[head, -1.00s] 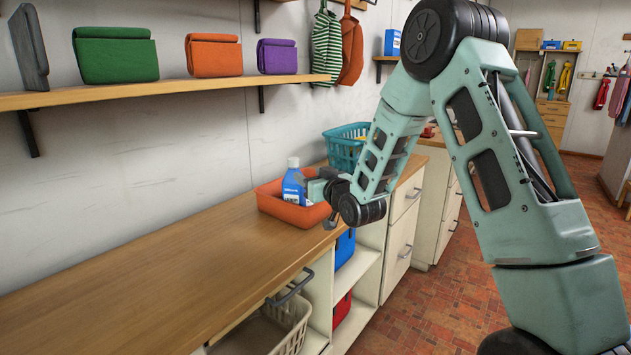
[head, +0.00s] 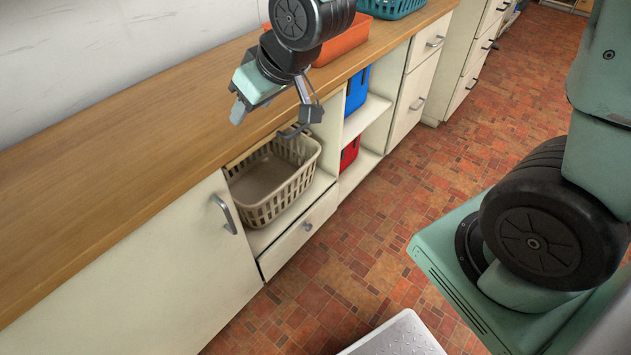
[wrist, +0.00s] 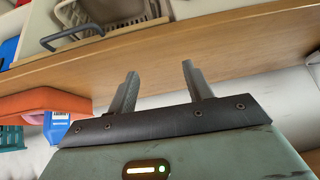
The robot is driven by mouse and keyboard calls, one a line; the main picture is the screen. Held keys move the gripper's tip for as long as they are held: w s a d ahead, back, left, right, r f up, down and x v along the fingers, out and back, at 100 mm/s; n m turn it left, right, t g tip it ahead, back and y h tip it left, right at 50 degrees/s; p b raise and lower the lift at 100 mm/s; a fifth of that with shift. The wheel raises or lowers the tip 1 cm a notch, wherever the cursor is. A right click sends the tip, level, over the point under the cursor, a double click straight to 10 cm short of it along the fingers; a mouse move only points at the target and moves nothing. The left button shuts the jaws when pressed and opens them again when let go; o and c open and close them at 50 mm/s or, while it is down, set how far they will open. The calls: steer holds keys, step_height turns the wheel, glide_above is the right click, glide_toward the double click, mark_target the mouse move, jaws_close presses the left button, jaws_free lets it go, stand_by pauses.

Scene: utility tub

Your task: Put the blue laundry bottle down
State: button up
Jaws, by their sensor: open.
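The blue laundry bottle (wrist: 57,126) shows at the left of the wrist view, partly cut off by my gripper's body. It appears to be in the orange tub (wrist: 40,101), though its base is hidden. In the head view the orange tub (head: 345,42) stands on the wooden counter, and the bottle is not visible there, with my arm in front of that area. My gripper (head: 274,113) is open, over the counter's front edge, nearer than the tub. In the wrist view its two fingers (wrist: 160,70) are apart with nothing between them.
A teal basket (head: 392,9) stands behind the tub. Below the counter (head: 120,160) are a beige basket (head: 262,212), a blue bin (head: 357,90) and a red bin (head: 349,153). The near counter is clear. A cabinet handle (head: 224,213) sticks out.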

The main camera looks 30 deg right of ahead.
steer(key=s+n+g+h, duration=0.2)
steer(key=s+g, duration=0.4)
steer(key=s, duration=1.6)
steer(key=shift+a+n+h, duration=0.3)
steer(key=shift+a+n, duration=0.15)
steer(key=shift+n, duration=0.05)
steer(key=shift+s+f, duration=0.1)
step_height(320, 180, up, 8)
steer(key=p, duration=0.8)
steer(key=shift+r, duration=0.25)
